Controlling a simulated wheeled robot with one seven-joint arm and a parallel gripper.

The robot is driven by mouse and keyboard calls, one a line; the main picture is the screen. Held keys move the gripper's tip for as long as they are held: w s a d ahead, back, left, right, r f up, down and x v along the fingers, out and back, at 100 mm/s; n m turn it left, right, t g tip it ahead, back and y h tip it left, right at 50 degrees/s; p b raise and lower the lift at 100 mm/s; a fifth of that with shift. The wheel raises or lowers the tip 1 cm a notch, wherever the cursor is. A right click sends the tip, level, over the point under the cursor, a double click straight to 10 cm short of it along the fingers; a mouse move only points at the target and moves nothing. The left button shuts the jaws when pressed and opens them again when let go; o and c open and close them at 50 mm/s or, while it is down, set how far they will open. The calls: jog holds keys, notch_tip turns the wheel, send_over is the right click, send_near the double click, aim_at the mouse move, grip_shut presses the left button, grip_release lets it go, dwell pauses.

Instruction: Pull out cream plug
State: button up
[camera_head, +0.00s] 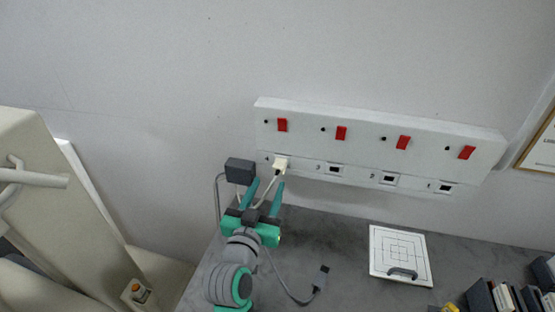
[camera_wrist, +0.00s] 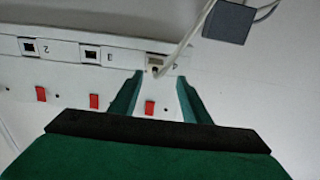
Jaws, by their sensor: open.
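The cream plug (camera_head: 281,162) sits in the leftmost socket, marked 4, of a white wall panel (camera_head: 350,118) in the head view. A pale cable runs down from it. My gripper (camera_head: 268,182) is open just below and in front of the plug, with its teal fingers pointing up at it. In the wrist view the plug (camera_wrist: 156,70) shows between and a little beyond the fingertips of my gripper (camera_wrist: 158,76). The fingers do not appear closed on it. Whether either finger touches it I cannot tell.
A dark grey adapter box (camera_head: 239,171) with a cable is close left of the plug. Red switches (camera_head: 341,133) line the panel. A grey connector (camera_head: 321,277) on a cable and a white board with a handle (camera_head: 400,256) lie on the grey worktop (camera_head: 340,235).

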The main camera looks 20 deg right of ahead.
aim_at(276, 176)
jog(key=shift+s+d, duration=0.25)
jog(key=shift+s, duration=0.2)
jog(key=shift+x, duration=4.45)
grip_shut()
jog(key=shift+v, duration=3.05)
